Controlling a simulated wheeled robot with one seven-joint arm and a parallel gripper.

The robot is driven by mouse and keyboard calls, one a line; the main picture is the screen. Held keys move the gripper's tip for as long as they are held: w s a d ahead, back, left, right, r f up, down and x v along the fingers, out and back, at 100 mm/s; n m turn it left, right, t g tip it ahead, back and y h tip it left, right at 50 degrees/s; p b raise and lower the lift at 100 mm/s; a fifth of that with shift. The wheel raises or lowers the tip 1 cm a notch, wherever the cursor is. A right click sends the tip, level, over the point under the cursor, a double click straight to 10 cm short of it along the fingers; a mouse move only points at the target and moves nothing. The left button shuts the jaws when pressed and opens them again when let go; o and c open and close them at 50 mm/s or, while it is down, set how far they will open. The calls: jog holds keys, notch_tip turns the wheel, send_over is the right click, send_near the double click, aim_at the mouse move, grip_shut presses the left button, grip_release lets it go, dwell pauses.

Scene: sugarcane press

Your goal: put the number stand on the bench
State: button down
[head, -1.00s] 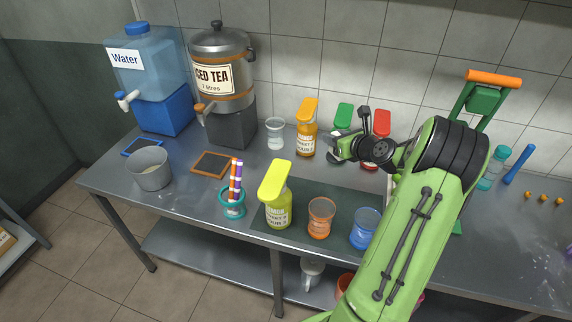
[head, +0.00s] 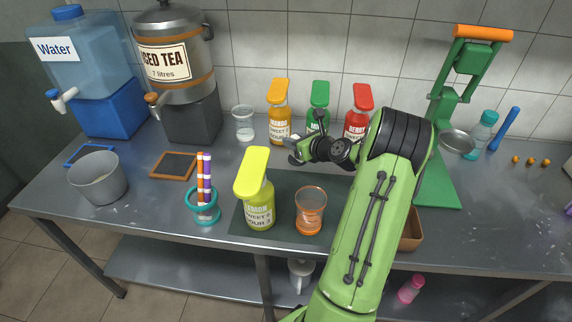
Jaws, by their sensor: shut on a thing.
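The metal bench (head: 325,258) runs across the head view. My gripper (head: 297,151) is above the bench, in front of the green-capped and red-capped bottles. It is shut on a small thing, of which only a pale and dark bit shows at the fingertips. I take this to be the number stand, but its number and shape cannot be made out. I cannot tell whether it touches the bench. My arm hides part of the bench to the right of the gripper.
A yellow-capped bottle (head: 259,198) and an orange glass (head: 310,213) stand on a dark mat (head: 285,232). Mango (head: 279,120), green-capped (head: 318,110) and red-capped (head: 358,118) bottles stand behind. The green press (head: 438,185) is at right.

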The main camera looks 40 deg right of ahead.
notch_tip(320, 180, down, 6)
jog(key=shift+f+b, duration=0.2)
jog(key=shift+b, duration=0.8)
jog(key=shift+r, duration=0.15)
jog(key=c, duration=0.8)
grip_release()
jog(key=shift+c, duration=0.2)
jog(key=shift+s+r, duration=0.15)
jog(key=shift+s, duration=0.15)
jog(key=p+v, duration=0.2)
jog(key=v, duration=0.9)
jog(key=shift+s+p, duration=0.15)
jog(key=shift+p, duration=0.15)
